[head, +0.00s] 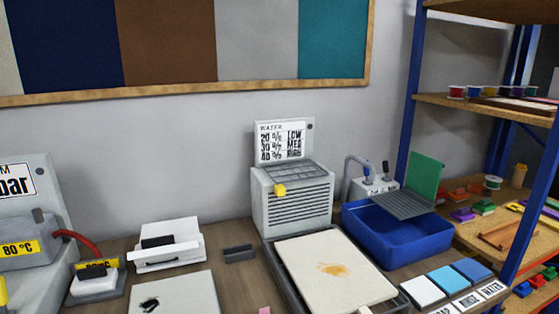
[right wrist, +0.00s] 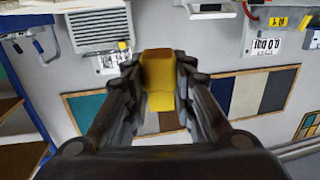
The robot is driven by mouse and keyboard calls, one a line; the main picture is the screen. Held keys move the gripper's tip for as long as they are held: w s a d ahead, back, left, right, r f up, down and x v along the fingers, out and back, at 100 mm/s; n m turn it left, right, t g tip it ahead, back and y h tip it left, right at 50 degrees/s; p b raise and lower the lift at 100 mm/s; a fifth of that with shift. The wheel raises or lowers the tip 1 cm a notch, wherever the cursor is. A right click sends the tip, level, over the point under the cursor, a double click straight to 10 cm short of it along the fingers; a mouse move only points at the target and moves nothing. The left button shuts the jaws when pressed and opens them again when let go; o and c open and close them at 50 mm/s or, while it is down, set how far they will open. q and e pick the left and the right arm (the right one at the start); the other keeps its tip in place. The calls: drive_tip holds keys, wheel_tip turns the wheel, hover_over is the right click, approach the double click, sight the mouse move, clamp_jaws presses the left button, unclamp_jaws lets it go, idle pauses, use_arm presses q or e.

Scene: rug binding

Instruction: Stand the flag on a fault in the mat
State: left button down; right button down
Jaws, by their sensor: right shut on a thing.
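In the right wrist view my right gripper (right wrist: 159,72) is shut on a yellow piece (right wrist: 158,85), which may be the flag; its full shape is partly hidden by the fingers. It is held in the air, clear of the wall behind. In the head view a cream mat (head: 315,247) with an orange-brown stain (head: 333,268) lies in a dark tray (head: 283,284) at the centre front. A second pale mat (head: 185,296) with a dark mark (head: 149,305) lies at the lower left, cut by the frame edge. Neither gripper shows in the head view.
Behind the cream mat stands a grey vented unit (head: 292,205) with a water sign. A blue basin (head: 395,245) is to the right, with coloured pads (head: 442,281) in front. A white device (head: 168,245) and a dark block (head: 239,254) stand left. Shelves (head: 500,110) rise at right.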

drive_tip(key=s+d+f+m+t+h, duration=0.2)
drive_tip(key=d+m+h, duration=0.3)
drive_tip(key=d+h, duration=0.3)
drive_tip(key=shift+s+f+m, duration=0.15)
drive_tip(key=shift+s+m, duration=0.25)
drive_tip(key=shift+s, duration=0.45)
drive_tip(key=shift+a, duration=0.1)
